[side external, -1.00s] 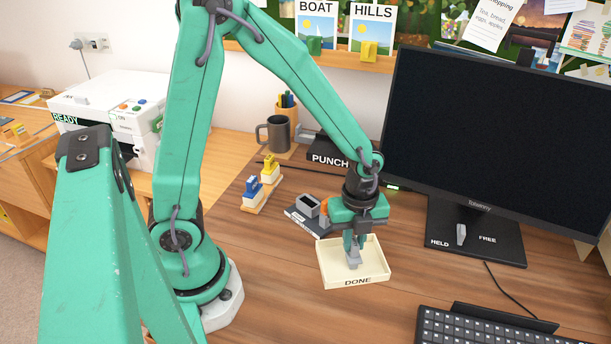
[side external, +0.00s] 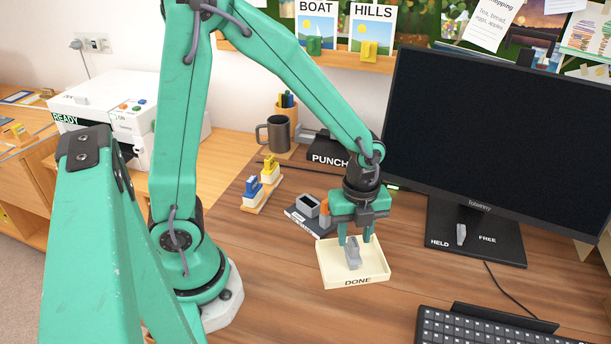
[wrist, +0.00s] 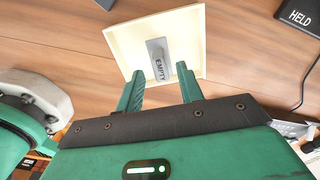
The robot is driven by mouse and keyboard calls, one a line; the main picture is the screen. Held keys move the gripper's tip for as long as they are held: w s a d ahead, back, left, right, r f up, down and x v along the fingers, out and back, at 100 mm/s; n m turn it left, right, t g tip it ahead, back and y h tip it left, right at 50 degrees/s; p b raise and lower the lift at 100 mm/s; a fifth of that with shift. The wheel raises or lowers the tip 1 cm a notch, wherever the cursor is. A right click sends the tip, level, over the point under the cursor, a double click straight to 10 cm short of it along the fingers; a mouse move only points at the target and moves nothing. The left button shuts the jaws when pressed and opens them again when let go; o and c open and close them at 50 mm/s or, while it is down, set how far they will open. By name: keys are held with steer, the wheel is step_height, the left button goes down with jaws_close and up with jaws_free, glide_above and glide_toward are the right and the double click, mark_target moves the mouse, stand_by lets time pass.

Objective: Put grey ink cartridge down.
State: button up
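In the wrist view the cartridge (wrist: 157,50) shows the word EMPTY and lies inside the tray's walls (wrist: 203,40). My gripper (side external: 356,239) is open just above the cartridge. Its two green fingers (wrist: 158,90) are wide apart in the wrist view, with nothing between them and clear of the cartridge.
Left of the tray is a dark holder (side external: 308,212) with a grey block. Blue and yellow cartridges (side external: 262,185) stand on a wooden rack. The monitor (side external: 500,140) and keyboard (side external: 485,328) are to the right. Bare desk lies in front of the tray.

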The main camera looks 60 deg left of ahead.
mark_target(354, 242)
step_height(354, 242, up, 10)
stand_by(0.5)
stand_by(0.5)
steer(key=s+a+r+n+t, duration=0.2)
steer(key=s+r+n, duration=0.2)
steer(key=n, duration=0.6)
steer(key=s+a+r+n+t, duration=0.3)
steer(key=s+n, duration=0.2)
steer(key=n, duration=0.6)
steer(key=shift+s+a+r+n+t, duration=0.3)
steer(key=shift+r, duration=0.1)
